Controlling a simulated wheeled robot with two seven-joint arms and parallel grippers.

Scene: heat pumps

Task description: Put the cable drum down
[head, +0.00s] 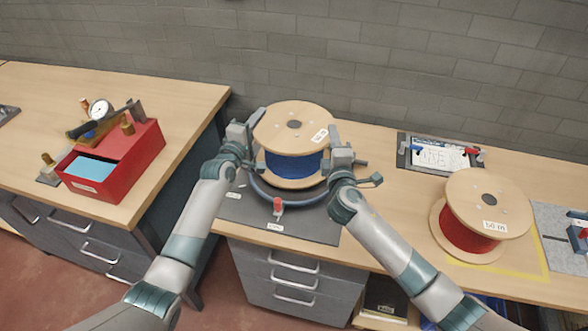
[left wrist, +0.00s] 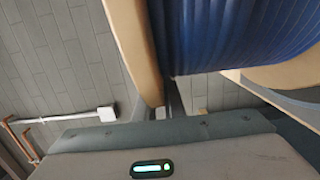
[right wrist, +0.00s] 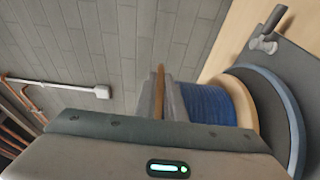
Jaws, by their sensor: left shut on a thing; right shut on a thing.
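The cable drum (head: 293,130) has light wooden flanges, blue cable and a white label, and stands upright with its hub hole facing up. My left gripper (head: 250,131) is shut on the left edge of its upper flange. My right gripper (head: 333,148) is shut on the right edge of the same flange. The blue cable also shows in the left wrist view (left wrist: 225,30) and right wrist view (right wrist: 207,104). Below the drum is a round grey turntable (head: 268,200) on a dark mat (head: 243,210). I cannot tell whether the lower flange touches the turntable.
A red cable drum (head: 470,238) stands to the right inside yellow tape. A clipboard (head: 438,155) lies behind it. A red box (head: 110,165) with a gauge and tools is on the left bench (head: 180,100). A small red-topped clamp (head: 278,206) is at the turntable's front.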

